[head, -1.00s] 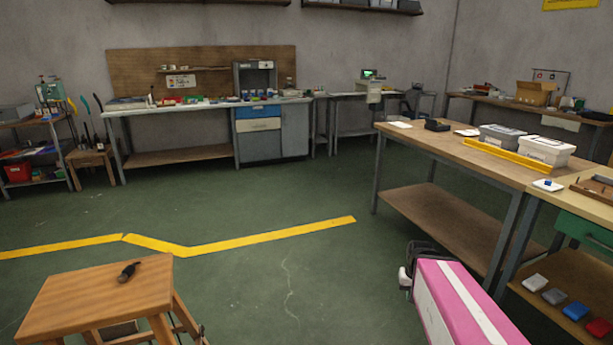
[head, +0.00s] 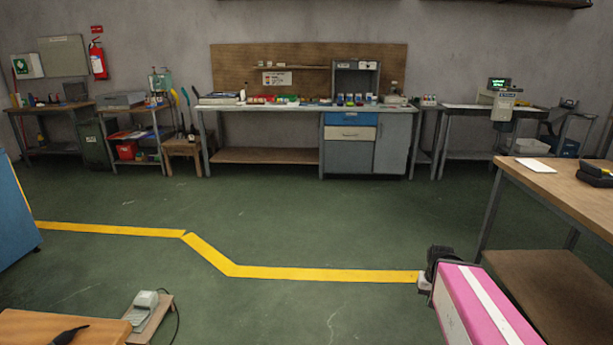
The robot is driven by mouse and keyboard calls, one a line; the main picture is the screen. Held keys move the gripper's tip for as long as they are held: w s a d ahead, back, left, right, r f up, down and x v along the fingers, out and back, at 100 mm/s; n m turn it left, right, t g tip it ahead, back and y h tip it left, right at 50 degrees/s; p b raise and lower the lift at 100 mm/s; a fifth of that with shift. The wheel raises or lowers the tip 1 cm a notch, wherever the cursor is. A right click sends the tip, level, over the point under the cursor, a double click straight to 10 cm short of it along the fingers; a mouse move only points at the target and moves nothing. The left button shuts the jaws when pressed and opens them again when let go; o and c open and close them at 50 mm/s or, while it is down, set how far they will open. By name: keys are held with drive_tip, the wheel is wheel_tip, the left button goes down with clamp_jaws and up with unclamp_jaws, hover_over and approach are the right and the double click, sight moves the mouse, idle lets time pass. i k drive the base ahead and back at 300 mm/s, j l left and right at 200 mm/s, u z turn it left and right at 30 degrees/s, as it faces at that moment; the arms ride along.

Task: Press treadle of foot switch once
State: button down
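A foot switch (head: 141,307) with a pale grey treadle sits on a small wooden board (head: 150,328) on the floor, at the lower left of the head view. A dark cable runs from its right side. The near part of the board is partly hidden by a wooden stool top. My pink and white arm is at the lower right. The dark end of the arm, where my gripper (head: 429,275) is, lies well to the right of the foot switch and apart from it. Its fingers cannot be made out clearly.
The wooden stool (head: 40,328) with a dark-handled tool (head: 68,335) stands at the lower left, beside the foot switch. A blue cabinet side (head: 12,215) is at the left edge. A workbench (head: 560,190) stands at right. The green floor between is open, crossed by a yellow line (head: 320,274).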

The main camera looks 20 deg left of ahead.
sight(137, 315)
drive_tip(key=i+j+u, duration=0.15)
drive_tip(key=i+u, duration=0.8)
drive_tip(key=i, duration=0.25)
drive_tip(key=i+l+u, duration=0.35)
drive_tip(key=i+u, duration=0.15)
drive_tip(key=i+j+u, duration=0.15)
drive_tip(key=i+u, duration=0.55)
drive_tip(key=u, duration=0.2)
drive_tip(key=i+l+u, duration=0.1)
drive_tip(key=i+u, duration=0.3)
drive_tip(key=i+l+u, duration=0.25)
drive_tip(key=u, duration=0.2)
drive_tip(key=i+l+u, duration=0.15)
drive_tip(key=i+u, duration=0.15)
drive_tip(key=i, duration=0.05)
